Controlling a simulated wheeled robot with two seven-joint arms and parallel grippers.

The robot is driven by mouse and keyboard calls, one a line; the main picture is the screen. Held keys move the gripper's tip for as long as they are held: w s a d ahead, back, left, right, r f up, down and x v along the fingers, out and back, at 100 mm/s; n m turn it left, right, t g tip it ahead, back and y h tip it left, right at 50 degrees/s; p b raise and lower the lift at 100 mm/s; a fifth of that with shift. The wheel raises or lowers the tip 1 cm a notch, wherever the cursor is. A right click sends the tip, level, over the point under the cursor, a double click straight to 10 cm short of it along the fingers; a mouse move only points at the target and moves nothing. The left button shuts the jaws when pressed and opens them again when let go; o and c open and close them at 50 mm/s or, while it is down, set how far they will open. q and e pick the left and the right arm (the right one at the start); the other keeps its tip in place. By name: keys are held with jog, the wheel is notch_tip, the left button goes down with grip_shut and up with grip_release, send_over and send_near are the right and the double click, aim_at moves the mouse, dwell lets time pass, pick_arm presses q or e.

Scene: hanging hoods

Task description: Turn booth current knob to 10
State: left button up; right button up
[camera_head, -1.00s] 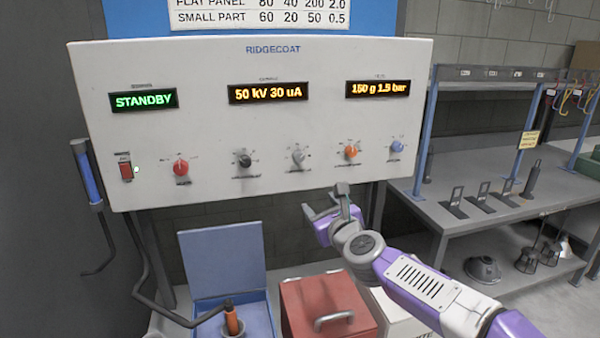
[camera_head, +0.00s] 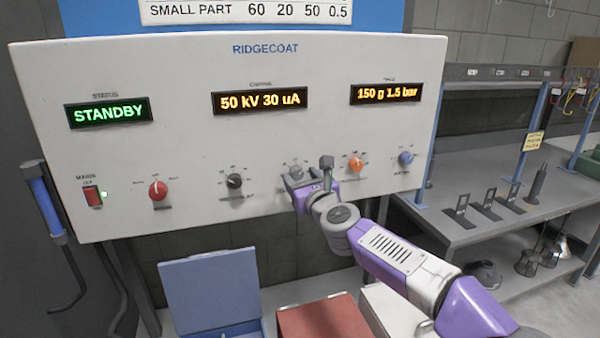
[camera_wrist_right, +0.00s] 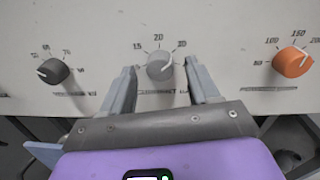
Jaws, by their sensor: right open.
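The grey current knob (camera_head: 296,173) is on the white RIDGECOAT panel (camera_head: 200,135). In the right wrist view the grey knob (camera_wrist_right: 160,66) shows whole, its white pointer line slanting up right toward a mark that looks like 30. The middle display (camera_head: 260,101) reads 50 kV 30 uA. My right gripper (camera_head: 308,180) is open in front of this knob and partly hides it in the head view. In the wrist view its fingers (camera_wrist_right: 159,72) stand one on each side of the knob, with gaps. I cannot tell whether they reach past its face. My left gripper is out of view.
A black knob (camera_head: 234,182) sits left of the grey one and an orange knob (camera_head: 356,164) right. A red knob (camera_head: 158,190), a blue knob (camera_head: 405,158) and a red switch (camera_head: 92,196) are further out. Below are a blue box (camera_head: 212,295) and a red box (camera_head: 320,318).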

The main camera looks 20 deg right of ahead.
jog(key=shift+w, duration=0.65)
jog(key=c, duration=1)
jog(key=shift+c, duration=0.2)
